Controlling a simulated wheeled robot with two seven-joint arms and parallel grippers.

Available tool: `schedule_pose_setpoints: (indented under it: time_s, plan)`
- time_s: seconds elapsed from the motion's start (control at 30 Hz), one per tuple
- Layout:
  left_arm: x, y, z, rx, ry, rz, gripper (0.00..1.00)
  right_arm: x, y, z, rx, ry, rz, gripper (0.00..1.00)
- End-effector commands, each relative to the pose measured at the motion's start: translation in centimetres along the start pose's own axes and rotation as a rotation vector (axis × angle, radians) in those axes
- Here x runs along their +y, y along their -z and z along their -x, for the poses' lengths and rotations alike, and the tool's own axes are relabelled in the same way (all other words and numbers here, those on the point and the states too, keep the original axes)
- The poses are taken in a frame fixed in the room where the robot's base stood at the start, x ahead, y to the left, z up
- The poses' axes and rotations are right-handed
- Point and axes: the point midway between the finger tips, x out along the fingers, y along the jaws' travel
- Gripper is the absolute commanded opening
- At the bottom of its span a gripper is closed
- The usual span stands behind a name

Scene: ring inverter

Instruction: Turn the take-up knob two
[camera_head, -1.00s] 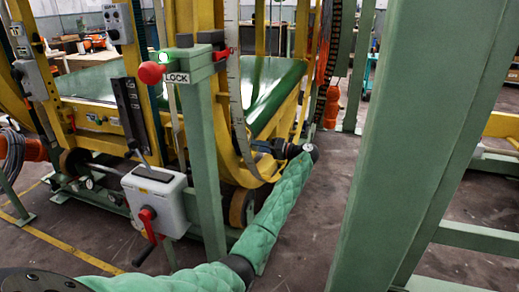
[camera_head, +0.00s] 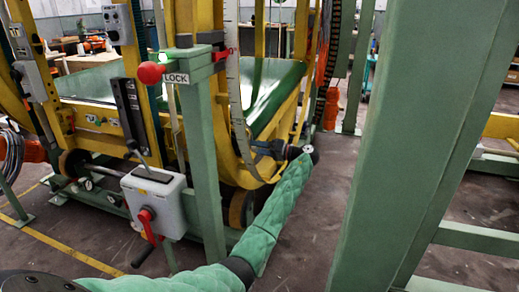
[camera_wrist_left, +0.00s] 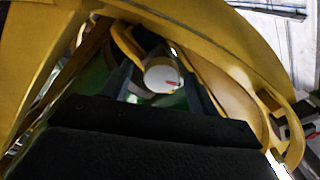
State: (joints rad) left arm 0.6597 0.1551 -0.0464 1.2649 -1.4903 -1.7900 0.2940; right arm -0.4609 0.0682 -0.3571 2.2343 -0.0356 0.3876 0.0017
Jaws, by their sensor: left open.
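A white round knob-like part with a red mark (camera_wrist_left: 163,78) sits between the two fingers of my left gripper in the left wrist view. I cannot read a number on it. My left gripper (camera_wrist_left: 158,92) is open, with one dark finger on each side of the part; contact cannot be told. In the head view my left gripper (camera_head: 258,148) reaches leftward at the yellow ring frame (camera_head: 236,160), and its fingertips are partly hidden by the frame. The knob cannot be made out in the head view. My right gripper is not in view.
A green post with a LOCK plate (camera_head: 176,78) and red ball (camera_head: 150,73) stands left of my gripper. A grey switch box with a red handle (camera_head: 155,200) is beside it. A thick green column (camera_head: 420,120) stands at right. Bare floor (camera_head: 310,220) lies between.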

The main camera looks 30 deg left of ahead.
Motion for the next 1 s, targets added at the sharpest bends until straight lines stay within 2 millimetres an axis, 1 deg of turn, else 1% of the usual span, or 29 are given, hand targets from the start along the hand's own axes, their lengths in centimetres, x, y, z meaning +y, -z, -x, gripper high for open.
schedule_pose_setpoints:
  time_s: [0.17,0.27,0.47,0.6,0.73,0.83,1.0]
  plan:
    - [-0.1,0.1,0.2,0.001,0.0,0.001,0.6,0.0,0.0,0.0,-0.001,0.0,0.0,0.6]
    - [-0.1,0.1,0.7,0.001,-0.001,0.001,0.6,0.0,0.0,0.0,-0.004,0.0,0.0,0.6]
    - [-0.1,0.1,3.1,0.001,-0.002,0.001,0.6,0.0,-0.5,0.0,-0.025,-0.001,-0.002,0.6]
    - [0.0,0.0,5.4,0.001,-0.001,-0.001,0.6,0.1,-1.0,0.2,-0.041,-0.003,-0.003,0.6]
    - [0.0,0.0,7.1,0.001,-0.002,-0.001,0.6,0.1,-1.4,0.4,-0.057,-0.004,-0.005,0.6]
    - [0.0,0.0,7.8,0.0,-0.001,0.0,0.6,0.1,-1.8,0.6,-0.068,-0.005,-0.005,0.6]
    - [0.0,0.0,7.9,0.0,0.0,0.0,0.6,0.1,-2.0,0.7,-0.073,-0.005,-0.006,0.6]
